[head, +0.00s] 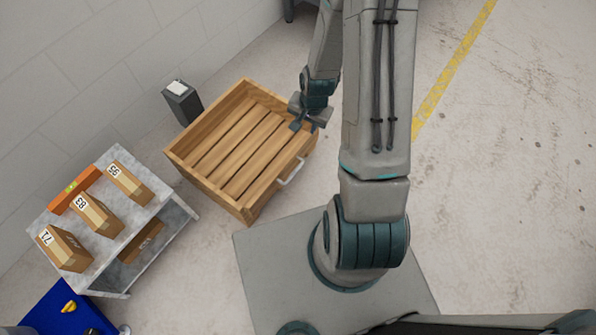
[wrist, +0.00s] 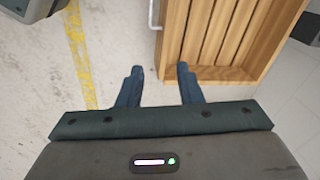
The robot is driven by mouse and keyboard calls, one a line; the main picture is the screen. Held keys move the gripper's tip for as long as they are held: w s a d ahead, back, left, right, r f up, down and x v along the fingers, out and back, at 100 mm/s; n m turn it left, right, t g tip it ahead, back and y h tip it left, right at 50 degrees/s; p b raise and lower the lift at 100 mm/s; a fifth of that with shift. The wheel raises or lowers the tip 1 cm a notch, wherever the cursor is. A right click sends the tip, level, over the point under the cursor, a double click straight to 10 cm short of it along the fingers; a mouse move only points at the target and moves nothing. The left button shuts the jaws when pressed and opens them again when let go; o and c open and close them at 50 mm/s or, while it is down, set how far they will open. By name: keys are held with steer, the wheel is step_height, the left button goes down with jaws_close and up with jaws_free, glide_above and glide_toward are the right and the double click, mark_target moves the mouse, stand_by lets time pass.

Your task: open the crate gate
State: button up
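The wooden crate (head: 188,158) stands on the floor left of my arm in the head view, its slatted inside bare. Its gate carries a light metal handle (head: 291,173) on the side toward my base. In the wrist view the crate (wrist: 173,45) fills the upper right, and the handle (wrist: 153,14) is cut by the top edge. My gripper (head: 308,122) is above the crate's right corner in the head view, apart from the handle. In the wrist view my gripper (wrist: 155,78) has its two fingers spread with nothing between them. The gate looks shut.
A grey-topped table (head: 122,240) with several numbered boxes and an orange level (head: 74,190) stands left of the crate. A dark post (head: 182,103) stands behind the crate near the wall. Open floor lies to the right.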

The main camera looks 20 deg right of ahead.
steer(key=m+b, duration=0.2)
steer(key=b, duration=0.2)
glide_toward(298, 168)
steer(key=shift+y, duration=0.3)
steer(key=f+b, duration=0.1)
steer(key=f, duration=0.1)
steer(key=f+b, duration=0.2)
steer(key=f, duration=0.1)
steer(key=w+f+b, duration=0.1)
steer(key=f+b, duration=0.1)
steer(key=shift+w+a+f, duration=0.1)
steer(key=shift+a+f, duration=0.1)
steer(key=shift+f, duration=0.2)
jaws_close()
